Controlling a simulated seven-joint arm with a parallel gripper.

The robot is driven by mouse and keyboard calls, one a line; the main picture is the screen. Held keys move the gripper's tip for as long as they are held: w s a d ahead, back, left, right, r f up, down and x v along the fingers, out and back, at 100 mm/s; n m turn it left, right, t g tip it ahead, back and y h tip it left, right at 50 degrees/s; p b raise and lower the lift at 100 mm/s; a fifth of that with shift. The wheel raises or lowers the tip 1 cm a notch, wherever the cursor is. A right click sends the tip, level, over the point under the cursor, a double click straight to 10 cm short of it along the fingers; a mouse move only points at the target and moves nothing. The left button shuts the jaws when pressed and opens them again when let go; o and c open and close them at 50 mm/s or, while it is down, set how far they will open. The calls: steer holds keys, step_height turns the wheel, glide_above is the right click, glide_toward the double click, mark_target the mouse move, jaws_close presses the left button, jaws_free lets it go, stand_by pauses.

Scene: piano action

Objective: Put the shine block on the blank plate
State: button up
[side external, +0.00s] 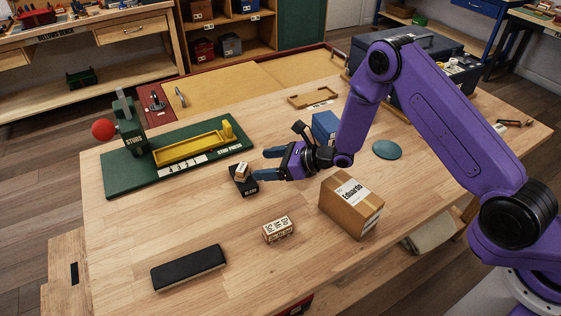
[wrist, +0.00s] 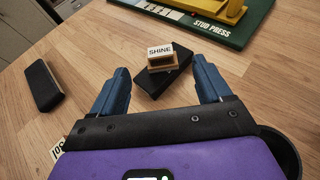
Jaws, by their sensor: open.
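The shine block (wrist: 160,53), a small wooden block with a white face reading SHINE, sits on a dark flat plate (wrist: 172,80) in the wrist view. In the side view the block (side external: 242,171) rests on top of the same plate (side external: 244,187), whose small label is too small to read surely. My gripper (side external: 269,164) is open and empty just right of the block. In the wrist view its two blue fingers (wrist: 160,66) stand apart, one on each side of the block and plate, not visibly touching either.
A green stud press (side external: 180,158) with a yellow trough lies behind. A wooden lettered block (side external: 278,229), a black bar (side external: 188,268) and a cardboard box (side external: 350,206) stand nearer. A blue box (side external: 325,127) is behind my wrist.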

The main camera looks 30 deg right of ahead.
steer(key=shift+v, duration=1.85)
steer(key=s+a+r+n+g+y, duration=0.4)
steer(key=s+a+r+n+g, duration=0.25)
steer(key=a+n, duration=0.2)
steer(key=s+d+r+n+g+h, duration=0.1)
steer(key=s+r+n+g+h, duration=0.2)
steer(key=s+n, duration=0.35)
steer(key=s+d+r+n+g, duration=0.1)
steer(key=s+r+n+g, duration=0.2)
steer(key=s+n+g, duration=0.35)
steer(key=s+d+r+n+t+h, duration=0.2)
steer(key=s+d+n+h, duration=0.3)
steer(key=s+d+n, duration=0.3)
steer(key=s+d+r+n+t+h, duration=0.1)
steer(key=s+d+n+t+h, duration=0.3)
steer(key=d, duration=1.2)
steer(key=s+n+h, duration=0.1)
steer(key=s+n, duration=0.3)
steer(key=n, duration=0.2)
steer(key=shift+s+d+r+t, duration=0.2)
steer(key=shift+s+r+t, duration=0.2)
